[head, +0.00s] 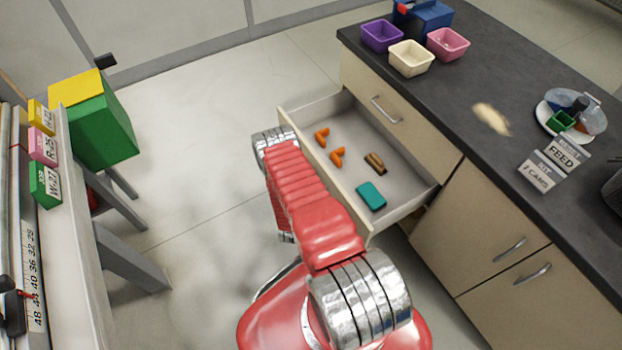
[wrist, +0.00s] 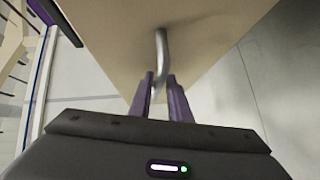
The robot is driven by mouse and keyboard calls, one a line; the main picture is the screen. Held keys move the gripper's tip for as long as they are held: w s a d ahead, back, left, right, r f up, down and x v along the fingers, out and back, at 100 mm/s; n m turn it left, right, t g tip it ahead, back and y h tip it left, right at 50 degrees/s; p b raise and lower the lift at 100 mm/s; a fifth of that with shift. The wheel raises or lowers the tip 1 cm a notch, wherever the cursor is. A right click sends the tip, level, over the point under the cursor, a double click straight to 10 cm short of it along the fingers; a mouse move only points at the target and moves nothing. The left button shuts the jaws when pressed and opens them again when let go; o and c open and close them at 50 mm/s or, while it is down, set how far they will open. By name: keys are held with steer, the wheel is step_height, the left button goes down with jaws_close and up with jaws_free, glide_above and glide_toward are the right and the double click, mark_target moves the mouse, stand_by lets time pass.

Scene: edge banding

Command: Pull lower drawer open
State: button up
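The lower drawer (head: 402,194) stands pulled well out from the cabinet, below a shut upper drawer. Inside it lie two orange pieces (head: 337,156), a brown brush-like piece (head: 375,163) and a teal block (head: 371,195). In the wrist view the drawer's pale wooden front (wrist: 110,40) fills the top, with its curved metal handle (wrist: 161,45) near the middle. My gripper (wrist: 160,76) has its purple fingers on both sides of the handle, close against it. In the head view my red arm hides the gripper and the handle.
The upper drawer (head: 360,88) has its own handle. On the dark counter (head: 450,95) stand purple, cream and pink bins, a plate with a green item, and label cards. A green box (head: 104,130) and a workbench are at left. Open floor (head: 190,170) lies between.

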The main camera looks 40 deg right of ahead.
steer(key=v, duration=1.3)
steer(key=shift+s+a, duration=0.25)
steer(key=shift+a, duration=0.05)
stand_by(0.3)
